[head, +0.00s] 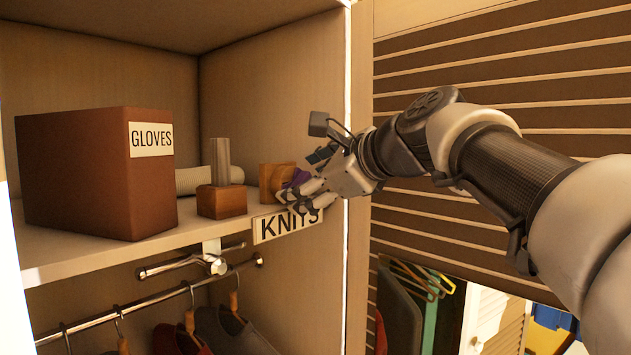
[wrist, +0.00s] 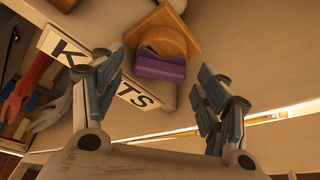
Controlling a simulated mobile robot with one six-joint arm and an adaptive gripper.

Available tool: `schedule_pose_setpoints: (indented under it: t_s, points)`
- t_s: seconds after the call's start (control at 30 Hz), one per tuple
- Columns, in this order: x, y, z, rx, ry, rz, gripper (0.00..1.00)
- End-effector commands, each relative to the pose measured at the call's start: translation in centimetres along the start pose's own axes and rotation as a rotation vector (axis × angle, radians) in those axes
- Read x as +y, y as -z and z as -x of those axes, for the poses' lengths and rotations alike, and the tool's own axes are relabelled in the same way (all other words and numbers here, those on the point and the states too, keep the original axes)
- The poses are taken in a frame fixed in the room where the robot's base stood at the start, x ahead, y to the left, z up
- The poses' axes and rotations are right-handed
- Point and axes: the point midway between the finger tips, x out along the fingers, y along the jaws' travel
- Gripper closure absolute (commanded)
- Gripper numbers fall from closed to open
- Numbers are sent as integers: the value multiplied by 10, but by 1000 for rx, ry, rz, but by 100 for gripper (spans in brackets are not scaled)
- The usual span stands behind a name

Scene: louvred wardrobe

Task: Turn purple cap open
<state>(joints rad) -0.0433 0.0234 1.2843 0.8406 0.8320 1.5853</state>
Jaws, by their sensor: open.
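The purple cap (wrist: 160,67) shows in the wrist view on the front of a wooden block (wrist: 165,32). In the head view the purple cap (head: 297,178) is partly hidden behind my fingers, and the wooden block (head: 272,180) stands on the shelf. My gripper (wrist: 157,90) is open, with its two fingers on either side of the cap in the wrist view. The cap is near the fingertips, and neither finger is seen to touch it. In the head view my gripper (head: 287,196) reaches the shelf's front edge from the right.
A brown box labelled GLOVES (head: 95,170), a wooden block with a grey post (head: 221,190) and a whitish ribbed roll (head: 195,179) stand on the shelf. A KNITS sign (head: 286,224) is on its front edge. Clothes hang below; louvred panelling (head: 500,90) stands right.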

Motion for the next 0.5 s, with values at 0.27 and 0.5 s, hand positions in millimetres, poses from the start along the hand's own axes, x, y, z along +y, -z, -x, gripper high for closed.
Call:
schedule_pose_setpoints:
  t_s: [0.27, 0.5]
  points:
    - [0, 0, 2, 1, 1, 0, 32]
    - [-2, 0, 39, 2, 5, 0, 32]
